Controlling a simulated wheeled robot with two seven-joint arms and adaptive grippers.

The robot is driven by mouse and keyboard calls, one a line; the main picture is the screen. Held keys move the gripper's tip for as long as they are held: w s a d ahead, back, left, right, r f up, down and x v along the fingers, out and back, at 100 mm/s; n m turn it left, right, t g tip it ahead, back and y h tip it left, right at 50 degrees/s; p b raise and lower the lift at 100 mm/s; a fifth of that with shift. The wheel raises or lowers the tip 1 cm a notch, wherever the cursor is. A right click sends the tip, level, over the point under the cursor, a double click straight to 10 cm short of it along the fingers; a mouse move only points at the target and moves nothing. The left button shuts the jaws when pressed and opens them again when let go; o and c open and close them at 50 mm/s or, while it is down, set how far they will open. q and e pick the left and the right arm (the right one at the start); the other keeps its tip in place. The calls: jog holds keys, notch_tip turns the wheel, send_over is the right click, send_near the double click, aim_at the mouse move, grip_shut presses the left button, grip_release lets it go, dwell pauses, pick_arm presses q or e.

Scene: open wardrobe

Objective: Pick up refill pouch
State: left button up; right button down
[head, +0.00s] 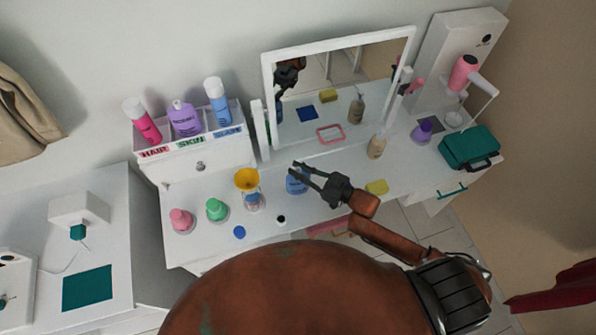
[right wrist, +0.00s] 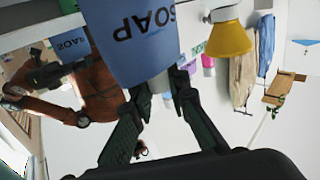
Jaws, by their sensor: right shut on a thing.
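The refill pouch (head: 295,186) is blue and marked SOAP; it stands near the middle of the white vanity top. My right gripper (head: 296,171) reaches it from the right and is shut on it. In the right wrist view the pouch (right wrist: 130,45) fills the upper middle, its lettering upside down, with the fingers of my right gripper (right wrist: 160,95) at its end. The fingers hide part of the pouch in the head view. I cannot tell whether it touches the tabletop. My left gripper is not in view.
A yellow funnel (head: 247,180) sits on a bottle (head: 254,202) just left of the pouch. Pink (head: 181,220) and green (head: 217,210) bottles stand farther left. The mirror (head: 335,85) is behind. A yellow sponge (head: 377,187) and a pump bottle (head: 377,146) are to the right.

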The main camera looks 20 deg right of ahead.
jog(key=s+a+r, duration=0.4)
jog(key=s+r, duration=0.5)
jog(key=s, duration=0.3)
jog(key=shift+s+p, duration=0.3)
jog(key=shift+s, duration=0.05)
jog(key=shift+a+r, duration=0.1)
